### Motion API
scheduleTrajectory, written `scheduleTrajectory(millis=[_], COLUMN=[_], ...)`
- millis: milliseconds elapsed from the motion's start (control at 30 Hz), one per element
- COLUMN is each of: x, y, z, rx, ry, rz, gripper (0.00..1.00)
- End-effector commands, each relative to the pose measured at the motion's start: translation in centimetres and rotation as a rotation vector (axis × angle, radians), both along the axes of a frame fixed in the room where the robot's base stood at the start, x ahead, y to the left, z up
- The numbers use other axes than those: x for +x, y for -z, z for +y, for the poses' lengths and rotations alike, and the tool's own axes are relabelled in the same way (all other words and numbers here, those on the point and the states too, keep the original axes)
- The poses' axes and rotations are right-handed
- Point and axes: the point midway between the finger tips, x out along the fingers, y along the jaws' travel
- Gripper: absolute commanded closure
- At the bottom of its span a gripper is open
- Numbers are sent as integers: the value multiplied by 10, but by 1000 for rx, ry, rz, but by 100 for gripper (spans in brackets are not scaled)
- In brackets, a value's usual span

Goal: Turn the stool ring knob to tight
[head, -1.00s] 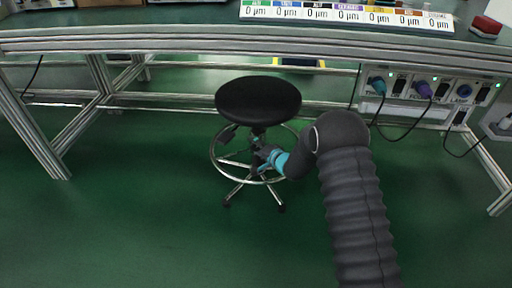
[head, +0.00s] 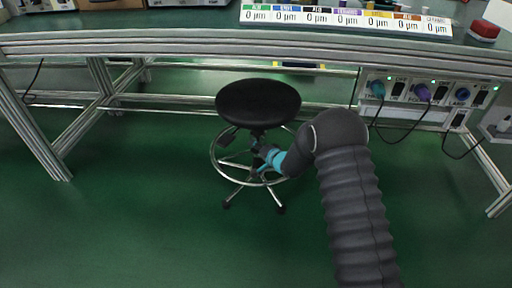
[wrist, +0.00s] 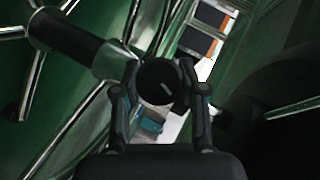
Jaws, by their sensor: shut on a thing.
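The black stool (head: 258,101) stands in front of the bench, with a chrome foot ring (head: 214,163) around its column. My gripper (head: 260,153) reaches in from the right, under the seat and above the ring. My gripper's two fingers (wrist: 160,100) are closed on the knob from both sides. The column (wrist: 68,38) runs behind it to the upper left. The knob's scale or tight marking cannot be made out.
The bench frame (head: 200,43) runs behind and above the stool. Sockets with plugged cables (head: 420,95) hang at the right. A stool lever (head: 228,134) sticks out left under the seat. The green floor (head: 130,225) is clear at left and front.

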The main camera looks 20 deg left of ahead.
Motion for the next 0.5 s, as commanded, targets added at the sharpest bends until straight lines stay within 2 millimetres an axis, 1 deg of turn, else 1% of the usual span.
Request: scheduleTrajectory(millis=[67,300,500], x=[0,0,0], y=[-4,-3,-1], z=[1,1,1], rx=[-52,-216,-319], ry=[-1,-1,-1], rz=[-14,-53,-78], gripper=[93,93,93])
